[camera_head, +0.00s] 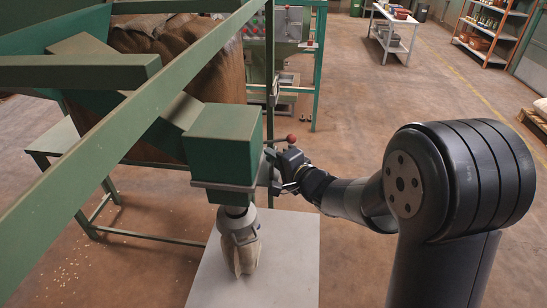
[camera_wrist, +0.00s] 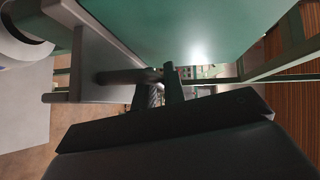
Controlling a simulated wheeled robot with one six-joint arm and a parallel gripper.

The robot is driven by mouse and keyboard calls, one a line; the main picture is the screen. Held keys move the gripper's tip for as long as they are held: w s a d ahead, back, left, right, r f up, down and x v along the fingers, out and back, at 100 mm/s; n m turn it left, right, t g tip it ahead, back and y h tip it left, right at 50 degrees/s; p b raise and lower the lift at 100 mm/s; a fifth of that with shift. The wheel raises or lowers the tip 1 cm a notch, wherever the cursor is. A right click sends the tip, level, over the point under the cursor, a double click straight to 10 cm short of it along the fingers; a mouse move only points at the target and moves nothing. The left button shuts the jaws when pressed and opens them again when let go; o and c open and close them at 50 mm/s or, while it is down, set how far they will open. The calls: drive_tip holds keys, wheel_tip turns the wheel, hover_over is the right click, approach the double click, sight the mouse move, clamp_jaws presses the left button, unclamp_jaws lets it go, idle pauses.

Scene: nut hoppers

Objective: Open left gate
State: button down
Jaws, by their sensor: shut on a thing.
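The green hopper outlet box (camera_head: 225,135) hangs at the middle of the head view; its green side fills the top of the wrist view (camera_wrist: 180,25). Under it is a flat grey gate plate (camera_head: 222,187), also at the left in the wrist view (camera_wrist: 98,65). My gripper (camera_head: 282,165) is at the right side of the box, shut on the gate's handle. A dark bar (camera_wrist: 128,76) runs from the plate to between my fingers in the wrist view. My fingers partly hide the handle. A red knob (camera_head: 291,138) shows just above my gripper.
A spout with a pale bag (camera_head: 245,255) hangs below the plate, above a grey table (camera_head: 290,260). Green frame beams (camera_head: 150,110) cross in front at the left. A white table (camera_head: 394,35) and orange shelves (camera_head: 490,30) stand far back.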

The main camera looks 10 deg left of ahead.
drive_tip(key=shift+d, duration=0.1)
drive_tip(key=d+p, duration=0.4)
drive_tip(key=d, duration=0.5)
drive_tip(key=shift+w+d+p, duration=0.25)
drive_tip(key=shift+w+p, duration=0.05)
drive_tip(key=c, duration=1.5)
unclamp_jaws()
drive_tip(key=shift+s+d, duration=0.1)
drive_tip(key=v, duration=1)
drive_tip(key=shift+s+d, duration=0.2)
drive_tip(key=shift+s, duration=0.05)
